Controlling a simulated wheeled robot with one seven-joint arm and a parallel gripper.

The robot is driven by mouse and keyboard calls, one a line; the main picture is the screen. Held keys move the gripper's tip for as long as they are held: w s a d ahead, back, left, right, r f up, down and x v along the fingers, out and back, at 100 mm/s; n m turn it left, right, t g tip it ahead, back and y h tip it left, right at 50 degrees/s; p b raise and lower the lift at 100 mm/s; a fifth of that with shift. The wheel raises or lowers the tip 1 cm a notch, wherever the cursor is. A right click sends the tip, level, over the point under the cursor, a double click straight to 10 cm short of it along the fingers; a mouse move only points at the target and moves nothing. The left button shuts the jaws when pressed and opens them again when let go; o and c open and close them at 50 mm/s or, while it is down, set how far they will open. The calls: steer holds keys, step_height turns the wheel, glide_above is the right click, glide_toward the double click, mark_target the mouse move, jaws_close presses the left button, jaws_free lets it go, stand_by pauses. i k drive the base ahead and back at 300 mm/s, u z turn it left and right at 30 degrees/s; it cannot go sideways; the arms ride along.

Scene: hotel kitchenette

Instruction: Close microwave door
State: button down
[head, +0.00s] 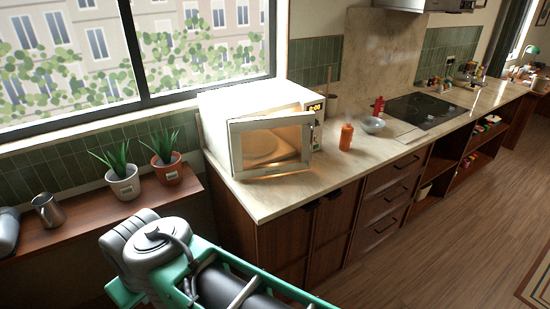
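The white microwave (257,97) stands on the near left end of the marble counter, below the window. Its door (235,150) has a pale frame around a see-through pane. The door appears ajar, with its right side standing off from the body near the control panel (316,107). The lit interior (268,146) shows through the pane. How wide the gap is, I cannot tell exactly. My arm crosses the bottom of the view, in front of the counter and apart from the microwave. My gripper is not visible.
An orange bottle (346,137) and a grey bowl (374,125) stand right of the microwave, before the cooktop (421,111). Two potted plants (123,182) (167,169) and a metal jug (46,210) are on the left wooden shelf (90,228).

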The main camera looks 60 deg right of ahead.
mark_target(307, 119)
steer(key=u, duration=1.3)
steer(key=k, duration=0.7)
steer(key=z, duration=1.1)
steer(key=i, duration=0.5)
steer(key=z, duration=0.05)
